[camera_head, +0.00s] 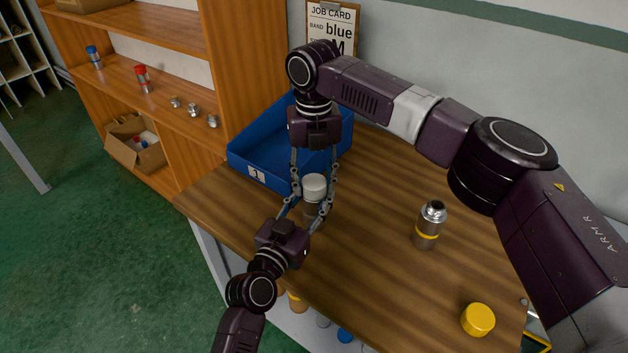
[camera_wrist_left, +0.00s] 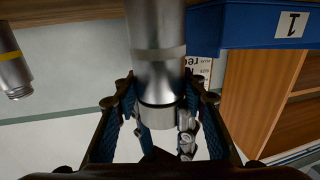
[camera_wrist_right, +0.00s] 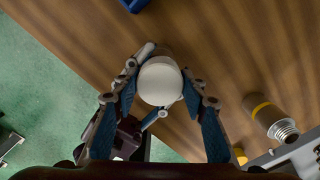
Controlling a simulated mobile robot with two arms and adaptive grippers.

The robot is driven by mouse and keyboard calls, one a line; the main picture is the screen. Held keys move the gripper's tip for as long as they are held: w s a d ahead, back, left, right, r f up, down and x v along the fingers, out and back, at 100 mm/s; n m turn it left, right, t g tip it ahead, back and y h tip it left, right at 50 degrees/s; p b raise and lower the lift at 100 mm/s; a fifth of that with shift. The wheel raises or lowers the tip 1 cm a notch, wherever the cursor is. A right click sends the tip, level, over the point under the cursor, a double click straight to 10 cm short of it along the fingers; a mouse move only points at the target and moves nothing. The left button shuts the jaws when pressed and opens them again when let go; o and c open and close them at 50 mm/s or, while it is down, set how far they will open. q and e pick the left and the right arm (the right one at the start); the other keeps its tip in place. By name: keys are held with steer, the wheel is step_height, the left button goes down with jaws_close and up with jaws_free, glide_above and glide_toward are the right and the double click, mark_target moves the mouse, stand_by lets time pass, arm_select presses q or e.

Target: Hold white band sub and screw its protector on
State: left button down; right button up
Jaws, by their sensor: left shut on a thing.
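The white band sub (camera_head: 312,213) stands upright near the table's front edge, with the white protector (camera_head: 314,187) on its top end. How far the protector is threaded cannot be told. My left gripper (camera_head: 304,212) is shut on the sub's side; in the left wrist view the sub's metal body (camera_wrist_left: 158,75) lies between its fingers. My right gripper (camera_head: 315,188) reaches down from above, its fingers on either side of the protector. The right wrist view shows the protector (camera_wrist_right: 160,82) between the pads, with a narrow gap visible, so it looks open around it.
A blue tray (camera_head: 255,176) marked 1 stands just behind. A yellow-banded sub (camera_head: 428,226) stands to the right, and a yellow protector (camera_head: 478,319) lies at the front right. The table between is clear. A job card (camera_head: 331,28) reading blue hangs behind. Shelves stand left.

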steer(key=shift+c, duration=1.3)
steer(key=o, duration=1.1)
steer(key=shift+r, duration=2.25)
steer(key=shift+r, duration=0.1)
steer(key=shift+c, duration=0.3)
step_height(320, 180, up, 3)
steer(key=shift+r, duration=0.2)
